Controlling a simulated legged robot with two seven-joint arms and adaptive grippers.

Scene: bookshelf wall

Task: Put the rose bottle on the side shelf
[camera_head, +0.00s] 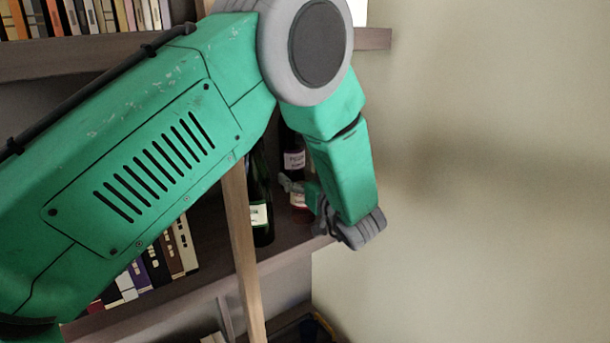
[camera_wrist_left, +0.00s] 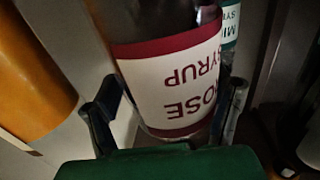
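The rose bottle (camera_wrist_left: 178,88), with a white label edged in dark red reading "ROSE SYRUP" upside down, fills the middle of the left wrist view. In the head view only a small part of the rose bottle (camera_head: 300,214) shows behind my left gripper (camera_head: 303,192). In the wrist view my left gripper (camera_wrist_left: 168,105) has one finger on each side of the bottle. A gap shows by the left finger; contact at the right one is unclear. The bottle appears to stand on the shelf (camera_head: 285,240). My right gripper is out of view.
A green bottle (camera_head: 259,213) and a dark bottle (camera_head: 293,160) stand close by on that shelf. A mint-labelled bottle (camera_wrist_left: 231,25) is behind the rose bottle. A wooden upright (camera_head: 243,265) separates them from several books (camera_head: 160,265). The wall (camera_head: 500,180) at right is bare.

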